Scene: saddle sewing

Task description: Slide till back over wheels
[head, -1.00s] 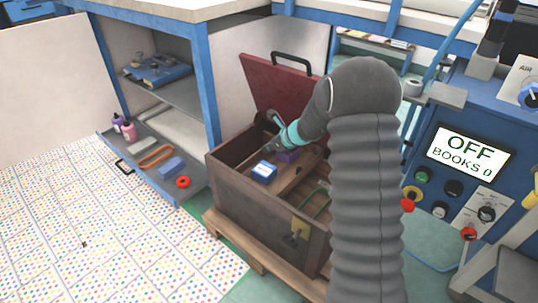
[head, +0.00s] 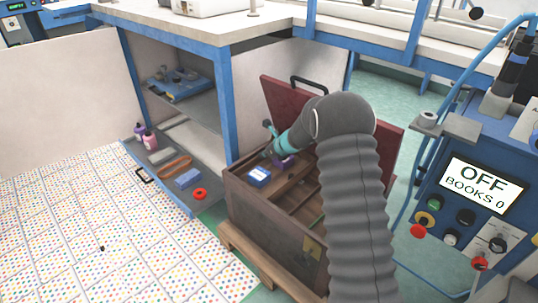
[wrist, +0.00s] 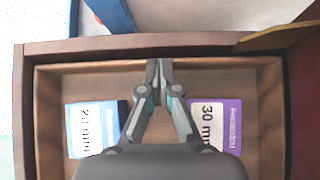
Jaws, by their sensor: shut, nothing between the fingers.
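The till (wrist: 230,80) is a shallow wooden tray inside the open wooden chest (head: 262,222). It sits at the chest's left end in the head view, close against the end wall in the wrist view. A blue-and-white box (head: 258,177) and a purple box (head: 284,162) lie in it; the wrist view shows the blue box (wrist: 95,128) left and the purple box (wrist: 214,122) right. My gripper (wrist: 158,66) is shut and empty, its tips between the boxes at the till's far wall; I cannot tell if they touch it. No wheels are visible.
The red chest lid (head: 287,108) stands open behind. Dividers (head: 300,197) show in the uncovered part of the chest. A low shelf (head: 150,170) with bottles and small items is at left. A blue control machine (head: 465,215) reading OFF stands at right.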

